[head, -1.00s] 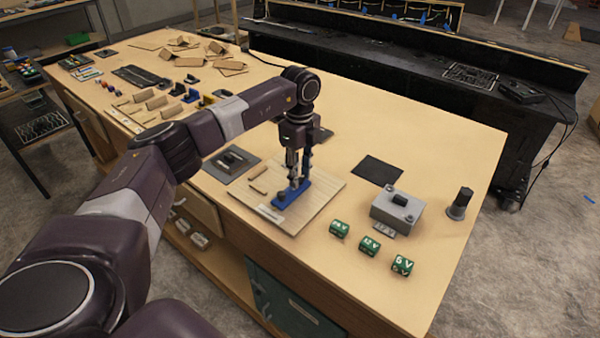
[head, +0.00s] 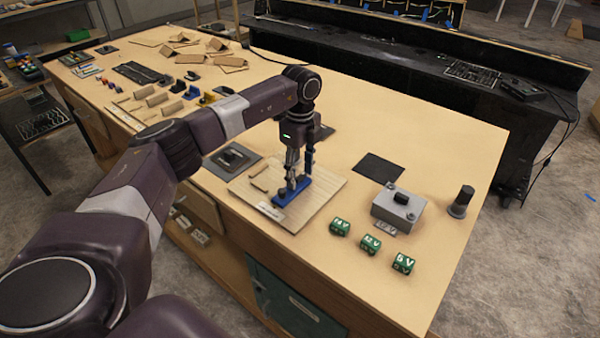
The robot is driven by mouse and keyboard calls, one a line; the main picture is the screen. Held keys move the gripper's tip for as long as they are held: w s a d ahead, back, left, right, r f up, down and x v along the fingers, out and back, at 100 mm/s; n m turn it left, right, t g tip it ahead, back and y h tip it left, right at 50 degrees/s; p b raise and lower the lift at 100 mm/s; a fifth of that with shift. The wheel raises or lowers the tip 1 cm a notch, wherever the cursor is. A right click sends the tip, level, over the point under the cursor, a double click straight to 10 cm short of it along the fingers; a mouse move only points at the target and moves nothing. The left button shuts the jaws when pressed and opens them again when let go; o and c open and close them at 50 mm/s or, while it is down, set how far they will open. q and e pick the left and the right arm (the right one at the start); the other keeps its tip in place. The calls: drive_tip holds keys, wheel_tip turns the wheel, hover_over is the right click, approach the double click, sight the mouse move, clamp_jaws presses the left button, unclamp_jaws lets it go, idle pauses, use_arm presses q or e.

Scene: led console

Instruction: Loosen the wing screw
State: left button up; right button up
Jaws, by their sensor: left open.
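A blue fixture (head: 283,197) lies on a light wooden board (head: 321,196) near the front of the table. My left gripper (head: 294,180) points straight down over the fixture, with its fingers at or just above the fixture's middle. The fingers are open. The wing screw cannot be made out; the fingers and the small scale hide that spot. I cannot tell whether the fingers touch anything. My right gripper is not in view.
Wooden pieces and small parts fill the far left. The table's right rear is clear.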

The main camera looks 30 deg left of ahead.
sight(300, 175)
use_arm(q)
wheel_tip(300, 175, up, 12)
idle(0.5)
drive_tip(key=shift+f, duration=0.1)
